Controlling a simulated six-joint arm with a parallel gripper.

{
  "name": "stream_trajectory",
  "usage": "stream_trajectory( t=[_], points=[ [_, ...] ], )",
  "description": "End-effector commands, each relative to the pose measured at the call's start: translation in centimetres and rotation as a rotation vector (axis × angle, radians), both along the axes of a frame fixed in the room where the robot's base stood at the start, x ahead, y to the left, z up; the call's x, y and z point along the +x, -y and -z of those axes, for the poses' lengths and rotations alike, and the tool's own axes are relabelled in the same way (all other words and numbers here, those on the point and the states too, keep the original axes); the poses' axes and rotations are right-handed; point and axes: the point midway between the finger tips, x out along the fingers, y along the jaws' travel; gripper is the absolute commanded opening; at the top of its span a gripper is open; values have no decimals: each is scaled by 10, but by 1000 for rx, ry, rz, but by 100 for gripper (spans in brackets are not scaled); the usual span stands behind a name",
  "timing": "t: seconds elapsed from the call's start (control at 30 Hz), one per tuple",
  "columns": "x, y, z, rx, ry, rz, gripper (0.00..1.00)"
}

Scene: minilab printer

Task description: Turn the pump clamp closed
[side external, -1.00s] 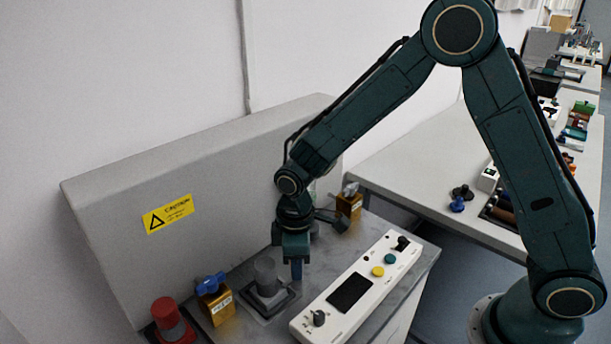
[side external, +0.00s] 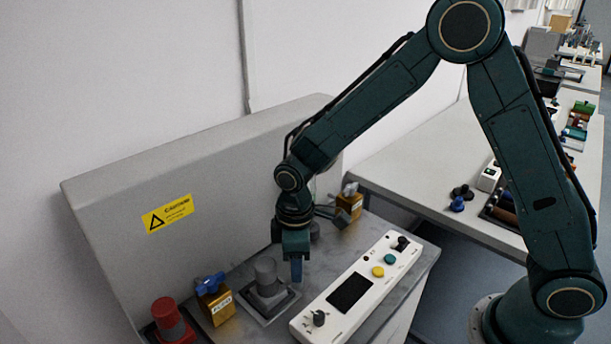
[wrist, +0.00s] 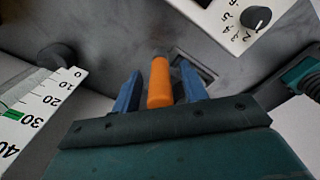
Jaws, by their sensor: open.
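My gripper (side external: 296,272) points down over the grey bench top, beside a grey cylinder (side external: 266,272) on a square base. In the wrist view my gripper (wrist: 160,88) is open, with its two blue fingers on either side of an upright-looking orange handle (wrist: 159,80). A small gap shows between the handle and each finger. I take the orange handle to be the pump clamp's lever. The fingers and arm hide it in the side view. Whether the fingers touch it lower down cannot be seen.
A white control panel (side external: 309,324) with knobs and buttons lies close in front. A brass valve with a blue handle (side external: 211,284) and a red cylinder (side external: 166,313) stand at the left. Another brass valve (side external: 350,206) stands behind right. A 0–40 scale (wrist: 38,112) shows in the wrist view.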

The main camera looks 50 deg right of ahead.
Motion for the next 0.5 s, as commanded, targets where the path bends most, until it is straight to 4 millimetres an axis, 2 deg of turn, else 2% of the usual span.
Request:
stream_trajectory(
  t=[0.27, 0.5],
  points=[
    [1, 0, -36, 1, 4, 0, 43],
    [1, 0, -78, 2, 5, 0, 43]
  ],
)
